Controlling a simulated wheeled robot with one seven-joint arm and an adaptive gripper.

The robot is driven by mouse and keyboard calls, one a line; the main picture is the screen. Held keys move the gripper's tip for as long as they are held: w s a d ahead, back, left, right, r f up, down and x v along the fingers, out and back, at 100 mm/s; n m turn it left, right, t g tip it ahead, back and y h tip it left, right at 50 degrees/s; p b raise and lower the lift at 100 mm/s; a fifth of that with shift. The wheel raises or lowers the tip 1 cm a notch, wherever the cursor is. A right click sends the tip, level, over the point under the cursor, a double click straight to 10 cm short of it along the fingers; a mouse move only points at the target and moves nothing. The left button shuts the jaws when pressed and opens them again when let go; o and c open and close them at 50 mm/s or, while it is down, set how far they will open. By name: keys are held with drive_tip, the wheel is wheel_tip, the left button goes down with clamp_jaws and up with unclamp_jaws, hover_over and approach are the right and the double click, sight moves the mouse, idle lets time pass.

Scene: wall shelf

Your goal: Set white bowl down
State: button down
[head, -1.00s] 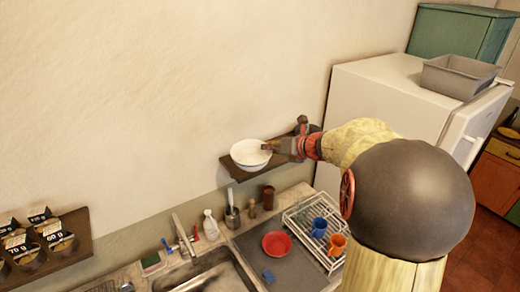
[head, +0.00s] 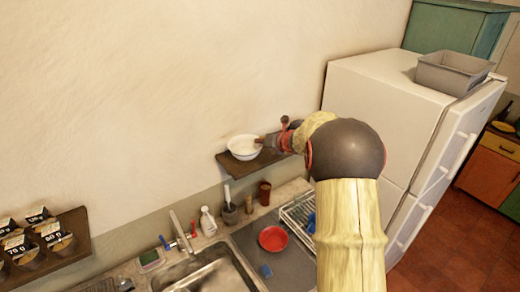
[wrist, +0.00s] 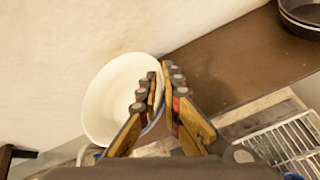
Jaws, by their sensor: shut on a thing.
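The white bowl (head: 244,148) is upright or nearly so at the left part of the brown wall shelf (head: 233,172). My gripper (head: 262,141) reaches in from the right and is at the bowl's right rim. In the wrist view, my gripper's two fingers (wrist: 160,88) are closed on the rim of the white bowl (wrist: 112,98). The bowl overlaps the left end of the shelf (wrist: 225,58) there. Whether its base touches the shelf or hangs just above is hidden.
Dark stacked bowls (wrist: 302,16) stand farther right on the shelf. Below are a counter with a red bowl (head: 273,239), a dish rack (head: 296,216), a sink (head: 210,275) and a brown cup (head: 265,192). A white fridge (head: 375,95) is to the right. Some bare shelf lies between the bowls.

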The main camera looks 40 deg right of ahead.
drive_tip(key=shift+w+d+f, duration=0.3)
drive_tip(key=shift+w+f, duration=0.4)
drive_tip(key=shift+f, duration=0.1)
drive_tip(key=f, duration=0.3)
drive_tip(key=shift+w+d+f+p, duration=0.15)
drive_tip(key=shift+w+f+p, duration=0.1)
drive_tip(key=shift+p, duration=0.15)
drive_tip(key=shift+s, duration=0.1)
drive_tip(key=c, duration=2)
unclamp_jaws()
